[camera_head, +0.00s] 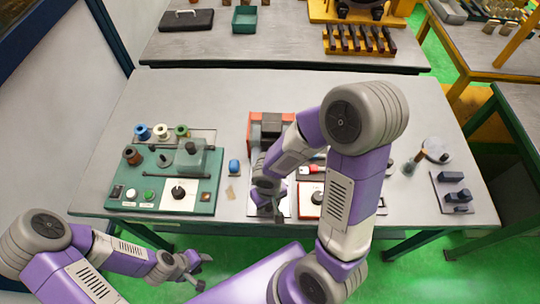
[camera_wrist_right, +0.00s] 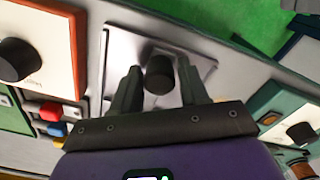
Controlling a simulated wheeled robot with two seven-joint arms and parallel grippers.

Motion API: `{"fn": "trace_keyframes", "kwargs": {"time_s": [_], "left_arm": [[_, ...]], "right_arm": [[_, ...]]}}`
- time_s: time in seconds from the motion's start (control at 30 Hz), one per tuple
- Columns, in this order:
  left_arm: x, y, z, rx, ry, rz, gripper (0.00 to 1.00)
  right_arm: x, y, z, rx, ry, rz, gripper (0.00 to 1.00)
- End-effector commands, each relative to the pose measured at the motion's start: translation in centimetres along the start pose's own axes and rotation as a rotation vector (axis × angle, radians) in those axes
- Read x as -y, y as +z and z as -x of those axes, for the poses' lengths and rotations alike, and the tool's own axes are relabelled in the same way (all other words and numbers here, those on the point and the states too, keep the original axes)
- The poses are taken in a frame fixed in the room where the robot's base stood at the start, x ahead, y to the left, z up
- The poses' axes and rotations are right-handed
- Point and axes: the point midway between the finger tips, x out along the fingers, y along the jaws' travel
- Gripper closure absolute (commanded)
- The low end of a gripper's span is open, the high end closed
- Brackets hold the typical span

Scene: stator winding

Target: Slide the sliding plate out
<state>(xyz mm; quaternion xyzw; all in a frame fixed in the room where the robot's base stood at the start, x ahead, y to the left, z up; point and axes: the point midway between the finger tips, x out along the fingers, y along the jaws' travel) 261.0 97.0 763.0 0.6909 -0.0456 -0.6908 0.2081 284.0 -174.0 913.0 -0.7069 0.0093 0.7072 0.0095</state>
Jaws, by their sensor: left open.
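The sliding plate looks like the silvery plate with a black knob in the right wrist view; its plate (camera_wrist_right: 205,66) lies flat and its knob (camera_wrist_right: 159,74) stands up. In the head view, part of the plate (camera_head: 284,205) shows at the front of the table, mostly hidden by my right arm. My right gripper (camera_head: 268,208) is over it. In the right wrist view, its fingers (camera_wrist_right: 161,92) are open on either side of the knob, with visible gaps. My left gripper (camera_head: 196,268) is open and empty, in front of the table's front edge.
A red machine (camera_head: 257,121) stands behind the plate. A red box with a white panel and black knob (camera_head: 310,199) is close on the right.

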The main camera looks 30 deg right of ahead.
Motion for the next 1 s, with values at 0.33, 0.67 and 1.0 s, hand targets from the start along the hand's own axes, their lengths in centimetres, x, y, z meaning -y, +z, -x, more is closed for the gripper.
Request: {"fn": "trace_keyframes", "kwargs": {"time_s": [0.33,0.67,1.0], "left_arm": [[0.0,0.0,0.1,0.0,0.0,0.0,0.57],[-0.6,0.1,1.6,0.0,0.0,0.0,0.57],[-1.3,0.1,3.5,0.0,0.0,0.0,0.57]], "right_arm": [[0.0,-0.1,0.1,-0.001,0.0,0.0,0.43],[0.0,-0.1,2.1,-0.002,0.0,0.0,0.43],[0.0,-0.1,4.8,-0.002,0.0,0.0,0.43]]}}
